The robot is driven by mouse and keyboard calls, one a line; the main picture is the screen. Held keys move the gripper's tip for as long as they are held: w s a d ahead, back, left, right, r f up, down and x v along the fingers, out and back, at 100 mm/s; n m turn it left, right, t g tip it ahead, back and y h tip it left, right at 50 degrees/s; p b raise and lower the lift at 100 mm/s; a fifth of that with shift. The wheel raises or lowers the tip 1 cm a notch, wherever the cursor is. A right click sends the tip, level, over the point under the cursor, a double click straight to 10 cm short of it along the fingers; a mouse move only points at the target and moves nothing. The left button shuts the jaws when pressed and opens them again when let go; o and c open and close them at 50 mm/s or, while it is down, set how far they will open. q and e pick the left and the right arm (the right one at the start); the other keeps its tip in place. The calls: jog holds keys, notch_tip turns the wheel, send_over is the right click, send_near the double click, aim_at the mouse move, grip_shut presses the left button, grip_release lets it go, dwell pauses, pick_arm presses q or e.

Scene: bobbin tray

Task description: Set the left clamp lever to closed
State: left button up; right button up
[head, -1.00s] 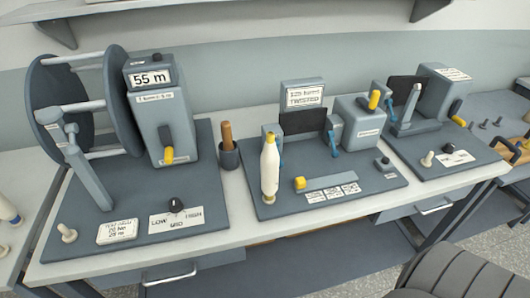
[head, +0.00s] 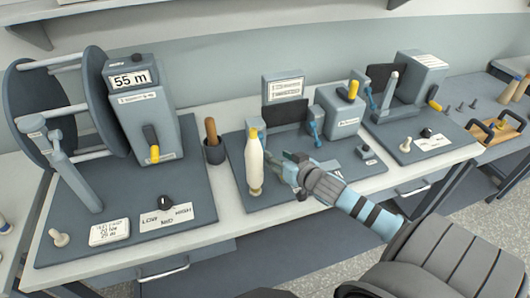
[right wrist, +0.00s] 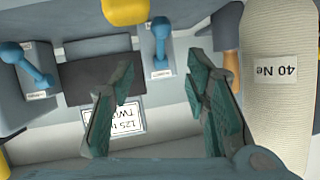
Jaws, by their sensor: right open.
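The twist tester (head: 285,190) stands mid-bench, with a clamp on each side of a dark panel (head: 287,112). The left clamp lever is blue, and in the right wrist view, which is upside down, it is the lever (right wrist: 161,40) at the top right. In the head view it is mostly hidden behind the bobbin. The right clamp lever (head: 314,130) is also blue; it shows in the right wrist view at the left (right wrist: 36,66). My right gripper (head: 288,166) is open and empty above the tester's front, apart from both levers. My left gripper is out of view.
A cream yarn bobbin (head: 254,165) stands upright just left of my right gripper, close to a finger in the wrist view. A yellow knob (right wrist: 125,10) lies near the left lever. A wooden-handled tool (head: 211,130) stands in a cup left of the tester.

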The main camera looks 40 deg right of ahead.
jog(key=b+x, duration=0.2)
jog(key=x, duration=0.7)
jog(key=shift+w+f, duration=0.2)
jog(key=shift+w, duration=0.05)
jog(key=shift+s+r, duration=0.1)
jog(key=shift+c, duration=0.9)
jog(key=shift+a, duration=0.1)
grip_shut()
